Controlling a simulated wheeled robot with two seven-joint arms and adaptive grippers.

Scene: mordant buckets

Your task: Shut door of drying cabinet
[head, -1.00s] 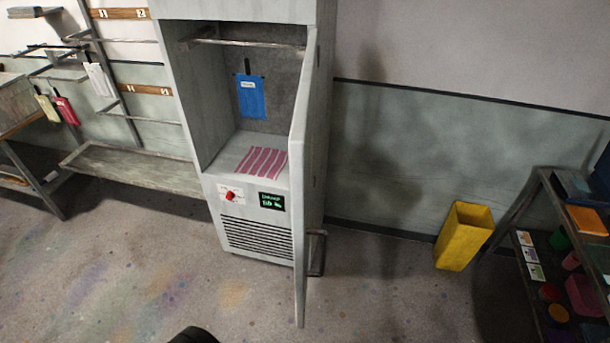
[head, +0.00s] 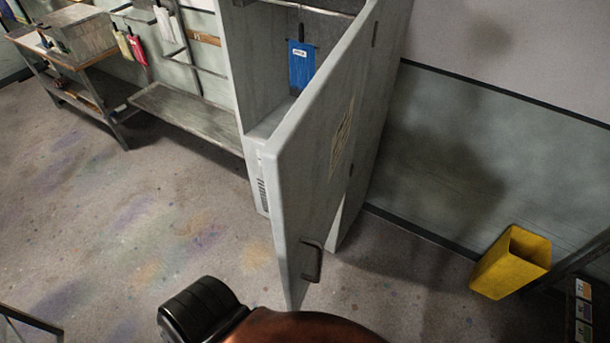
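The grey drying cabinet (head: 257,60) stands against the wall with its door (head: 325,140) swung open toward me, hinged on the right. The door's outer face shows, with a dark handle (head: 313,261) low near its free edge. A blue cloth (head: 301,64) hangs from a rail inside; the door hides most of the interior and the front panel. A black and copper-coloured part of my own arm shows at the bottom, in front of the door's lower edge. Neither gripper's fingers can be made out.
A yellow bin (head: 511,262) stands on the floor at right, near a dark shelf rack (head: 582,290). A bench (head: 188,112) and a wooden table (head: 75,40) are at left. The floor left of the door is open.

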